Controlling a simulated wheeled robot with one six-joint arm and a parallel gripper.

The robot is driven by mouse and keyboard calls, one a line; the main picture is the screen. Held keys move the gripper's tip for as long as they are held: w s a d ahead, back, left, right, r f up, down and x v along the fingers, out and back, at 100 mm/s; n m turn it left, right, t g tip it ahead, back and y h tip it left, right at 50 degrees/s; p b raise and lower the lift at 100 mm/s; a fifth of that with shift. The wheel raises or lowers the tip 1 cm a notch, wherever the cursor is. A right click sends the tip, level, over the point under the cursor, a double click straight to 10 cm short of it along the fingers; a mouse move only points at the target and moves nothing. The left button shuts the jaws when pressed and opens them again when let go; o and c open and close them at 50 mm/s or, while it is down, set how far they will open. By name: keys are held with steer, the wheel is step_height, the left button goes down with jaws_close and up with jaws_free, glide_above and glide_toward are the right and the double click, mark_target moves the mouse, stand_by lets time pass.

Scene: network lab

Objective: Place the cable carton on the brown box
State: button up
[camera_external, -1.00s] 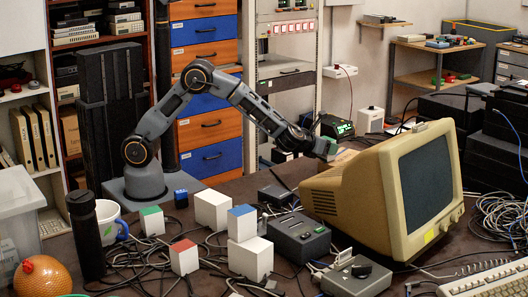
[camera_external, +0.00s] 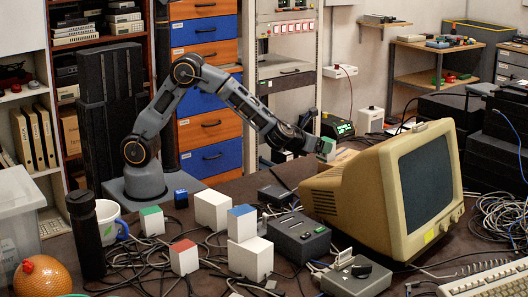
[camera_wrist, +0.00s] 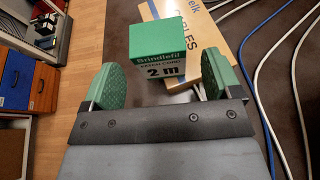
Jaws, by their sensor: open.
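In the external view my gripper (camera_external: 310,148) is behind the monitor, left of the small green carton (camera_external: 327,147). The brown box (camera_external: 341,158) is partly hidden by the monitor.
A beige monitor (camera_external: 345,195) stands in front of the brown box. White blocks (camera_external: 211,209), dark devices (camera_external: 297,237) and tangled cables crowd the table. White and blue cables (camera_wrist: 262,100) run right of the brown box. A drawer cabinet (camera_external: 207,125) stands behind my arm.

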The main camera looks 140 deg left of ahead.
steer(key=v, duration=0.7)
steer(key=shift+d, duration=0.2)
steer(key=shift+r, duration=0.1)
steer(key=w+d+r+m+t+h, duration=0.35)
steer(key=w+d+m+t, duration=0.2)
steer(key=d+m, duration=0.6)
steer(key=w+d+r+m+t+h, duration=0.2)
steer(key=w+d+m+t+h, duration=0.3)
steer(key=d+m, duration=0.65)
steer(key=s+d+f+m+h, duration=0.1)
steer(key=s+d+m+h, duration=0.1)
steer(key=d+m, duration=0.3)
steer(key=s+d+f+m+g+h, duration=0.1)
steer(key=s+d+m+h, duration=0.1)
steer(key=m, duration=0.6)
steer(key=s+d+f+m+g+h, duration=0.1)
steer(key=s+d+m+h, duration=0.1)
steer(key=s+d+m, duration=0.2)
steer(key=shift+d+m+g, duration=0.25)
steer(key=shift+d+m, duration=0.95)
steer(key=shift+d, duration=0.65)
steer(key=s+d+f+m+g, duration=0.1)
steer(key=s+m+g, duration=0.1)
steer(key=s+m, duration=0.4)
steer(key=s+d+f+m+g+y, duration=0.1)
steer(key=s+f+m+g, duration=0.1)
steer(key=s+m, duration=0.3)
steer(key=shift+s+d+m+g, duration=0.2)
steer(key=shift+s+m+g, duration=0.2)
steer(key=shift+s+g, duration=0.1)
